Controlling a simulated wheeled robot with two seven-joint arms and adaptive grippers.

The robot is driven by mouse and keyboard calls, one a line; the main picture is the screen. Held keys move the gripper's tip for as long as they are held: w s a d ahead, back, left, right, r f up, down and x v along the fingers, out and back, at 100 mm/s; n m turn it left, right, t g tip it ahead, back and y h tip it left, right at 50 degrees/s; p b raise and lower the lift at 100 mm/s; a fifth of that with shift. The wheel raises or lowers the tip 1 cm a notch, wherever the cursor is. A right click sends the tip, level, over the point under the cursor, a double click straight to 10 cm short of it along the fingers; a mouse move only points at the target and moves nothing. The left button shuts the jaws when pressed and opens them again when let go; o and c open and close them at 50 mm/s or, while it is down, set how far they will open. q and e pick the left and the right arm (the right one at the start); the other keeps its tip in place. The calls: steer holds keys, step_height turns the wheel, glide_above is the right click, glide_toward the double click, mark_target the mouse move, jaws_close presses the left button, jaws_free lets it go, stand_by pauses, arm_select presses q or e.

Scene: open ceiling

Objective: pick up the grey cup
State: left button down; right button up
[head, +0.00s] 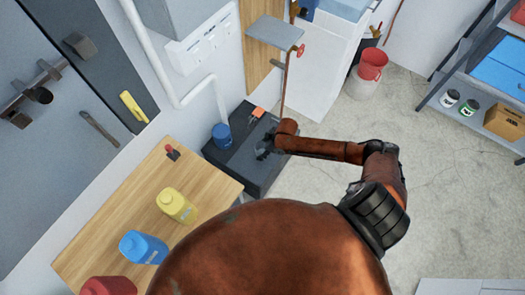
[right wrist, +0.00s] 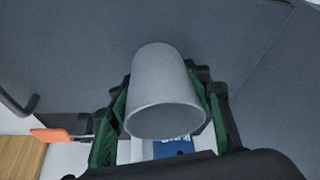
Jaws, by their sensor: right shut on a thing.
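The grey cup (right wrist: 165,85) fills the middle of the right wrist view, its wide rim facing the camera. The green-lined fingers of my right gripper (right wrist: 163,110) are shut on it from both sides. In the head view my right gripper (head: 266,150) is over the dark grey surface (head: 232,165) beside the wooden bench. The cup cannot be made out there, and I cannot tell whether it touches the surface. My left gripper is not in view.
A blue container (head: 221,135) and an orange object (head: 257,113) are on the dark surface near the gripper. The wooden bench (head: 125,215) holds yellow, blue and red bottles. A metal plate on a post (head: 275,32) stands behind. Open floor lies to the right.

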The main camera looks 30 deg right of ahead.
steer(key=shift+c, duration=1.2)
steer(key=shift+r, duration=0.1)
